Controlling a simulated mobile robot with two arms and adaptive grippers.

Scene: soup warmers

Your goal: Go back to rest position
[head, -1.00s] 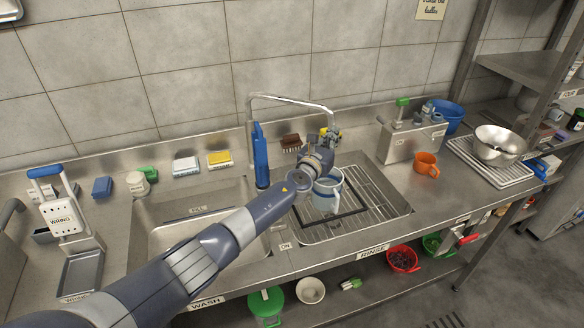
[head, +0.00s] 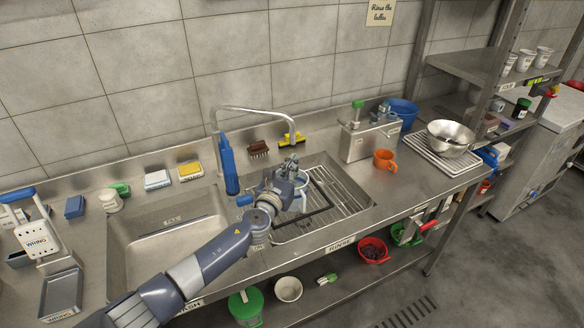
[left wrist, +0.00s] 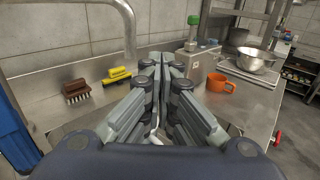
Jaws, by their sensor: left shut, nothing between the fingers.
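My left gripper (head: 290,163) is over the rinse basin in the head view, below the tap. In the left wrist view its two fingers (left wrist: 162,62) are together at the tips with nothing between them. A white and blue container (head: 299,184) sits in the rinse basin, partly hidden behind my left wrist. My right gripper is in neither view.
The tap (head: 258,110) arches over the sinks, with a blue upright piece (head: 229,165) beside it. A brown brush (head: 258,150) and a yellow squeegee (head: 292,140) are at the wall. An orange mug (head: 385,159) and a steel bowl (head: 450,138) stand right.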

